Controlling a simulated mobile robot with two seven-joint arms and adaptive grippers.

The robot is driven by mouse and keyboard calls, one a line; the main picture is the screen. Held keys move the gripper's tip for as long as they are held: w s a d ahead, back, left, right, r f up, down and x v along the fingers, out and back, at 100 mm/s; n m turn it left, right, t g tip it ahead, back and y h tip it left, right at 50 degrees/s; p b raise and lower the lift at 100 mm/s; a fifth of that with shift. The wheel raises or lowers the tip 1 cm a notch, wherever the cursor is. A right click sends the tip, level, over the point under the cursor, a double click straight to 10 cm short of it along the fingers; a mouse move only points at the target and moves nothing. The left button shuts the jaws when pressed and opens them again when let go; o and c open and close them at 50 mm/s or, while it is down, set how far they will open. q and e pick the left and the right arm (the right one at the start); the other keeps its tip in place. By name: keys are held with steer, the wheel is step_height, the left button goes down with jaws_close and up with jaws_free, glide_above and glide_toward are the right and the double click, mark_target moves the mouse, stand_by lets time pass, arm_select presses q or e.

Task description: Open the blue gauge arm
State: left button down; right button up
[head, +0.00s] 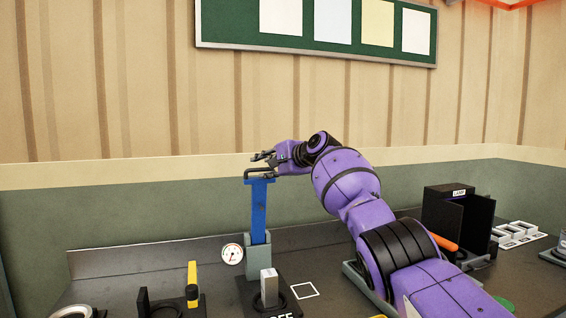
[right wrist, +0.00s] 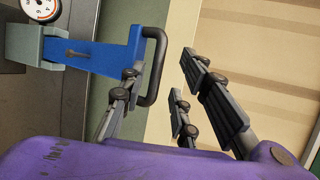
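The blue gauge arm (head: 259,208) stands nearly upright in a grey bracket (head: 258,252) on the dark bench. A dark loop handle (head: 258,171) is at its top. My right gripper (head: 264,158) is at the handle, its fingers pointing left. In the right wrist view the blue arm (right wrist: 105,55) extends from the left and its handle (right wrist: 157,62) lies between the spread fingers of the gripper (right wrist: 162,78). One finger appears on the inner side of the bar, the others beyond it. Contact cannot be told. My left gripper is out of view.
A round gauge (head: 232,254) sits left of the bracket. A yellow lever (head: 192,275) and a grey upright piece (head: 269,284) stand in front. A black box (head: 459,222) stands at right. The green board (head: 245,27) hangs on the wall behind.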

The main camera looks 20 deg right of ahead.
steer(key=v, duration=1.1)
steer(key=shift+r, duration=0.2)
steer(key=shift+s, duration=0.1)
